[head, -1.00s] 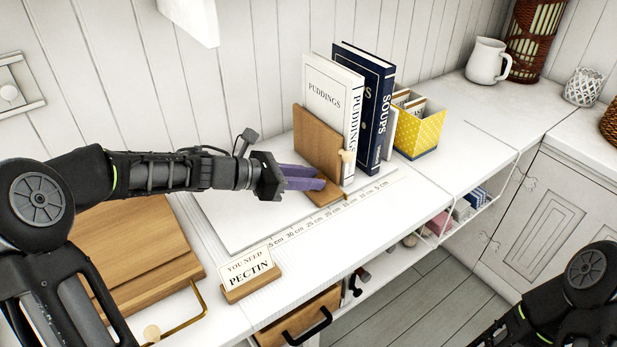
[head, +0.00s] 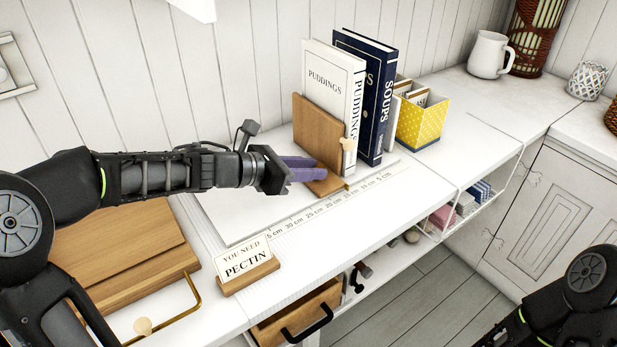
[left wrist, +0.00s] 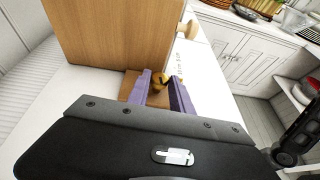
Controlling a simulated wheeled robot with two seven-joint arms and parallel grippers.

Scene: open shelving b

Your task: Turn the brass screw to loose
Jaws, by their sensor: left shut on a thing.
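A wooden bookend (head: 318,135) stands upright against the books, with a flat wooden foot (head: 334,188) on the white board and a pale knob (head: 347,144) at its side. My left gripper (head: 322,169) reaches in from the left, its purple fingers low over the foot. In the left wrist view the brass screw (left wrist: 160,80) shows between the fingertips, and the gripper is shut on it. The screw is hidden by the fingers in the head view. My right gripper is out of view; only part of its arm shows at lower right.
The books Puddings (head: 328,80) and Soups (head: 372,85) stand behind the bookend. A yellow dotted box (head: 424,122) is to their right. A wooden board (head: 120,255) is at left.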

